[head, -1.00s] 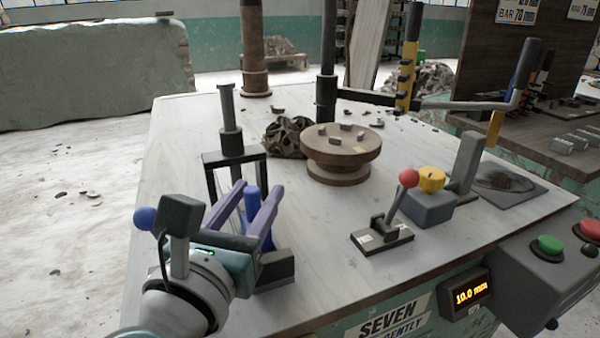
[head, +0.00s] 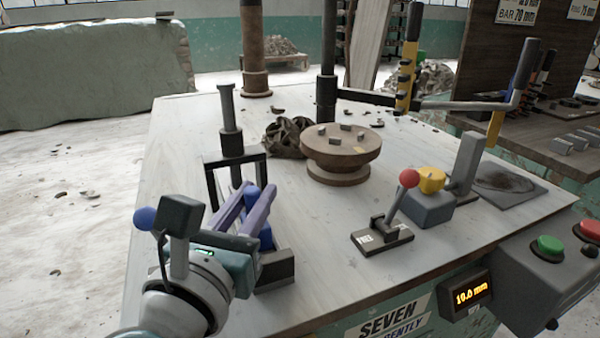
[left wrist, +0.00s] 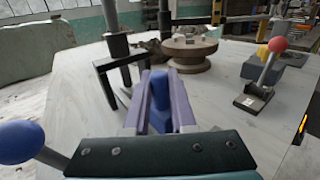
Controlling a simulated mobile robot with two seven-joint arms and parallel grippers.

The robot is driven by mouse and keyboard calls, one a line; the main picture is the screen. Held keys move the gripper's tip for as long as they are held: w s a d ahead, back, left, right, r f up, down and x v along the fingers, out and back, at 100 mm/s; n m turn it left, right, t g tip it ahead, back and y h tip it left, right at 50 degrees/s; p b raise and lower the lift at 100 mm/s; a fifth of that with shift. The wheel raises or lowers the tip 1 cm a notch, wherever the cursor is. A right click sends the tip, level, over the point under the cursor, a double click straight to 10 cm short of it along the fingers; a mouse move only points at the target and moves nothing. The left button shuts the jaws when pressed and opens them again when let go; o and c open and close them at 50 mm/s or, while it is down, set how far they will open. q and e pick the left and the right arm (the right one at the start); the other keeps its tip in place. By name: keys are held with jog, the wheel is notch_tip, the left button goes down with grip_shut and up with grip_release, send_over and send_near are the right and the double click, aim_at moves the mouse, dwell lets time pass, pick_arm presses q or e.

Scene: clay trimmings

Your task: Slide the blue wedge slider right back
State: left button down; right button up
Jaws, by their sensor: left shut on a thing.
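The blue wedge slider (head: 265,236) sits at the black frame's base near the table's front left. It also shows in the left wrist view (left wrist: 160,102), between the two purple fingers. My left gripper (head: 257,192) comes in from the front left and is shut on it, one finger on each side. The fingers hide much of the slider and its lower contact. A black upright frame (head: 208,185) with a grey post stands just behind. My right gripper is not in view.
A round wheel (head: 341,165) with clay bits stands mid-table. A red-knobbed lever (head: 409,178) and a grey box with a yellow knob (head: 431,181) stand to the right. An orange display (head: 471,296) is on the front. The table's left side is clear.

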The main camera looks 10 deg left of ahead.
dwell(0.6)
pick_arm(q)
jog(key=shift+w+a+f, duration=0.1)
jog(key=shift+w+a, duration=0.15)
jog(key=shift+w, duration=0.05)
jog(key=shift+w+a+b, duration=0.55)
jog(key=shift+w+a, duration=0.15)
jog(key=shift+w, duration=0.35)
jog(key=c, duration=0.7)
grip_release()
jog(key=shift+c, duration=0.2)
jog(key=shift+s, duration=0.1)
jog(key=s+p, duration=0.1)
jog(key=s, duration=0.9)
jog(key=shift+a, duration=0.1)
jog(key=shift+c, duration=0.3)
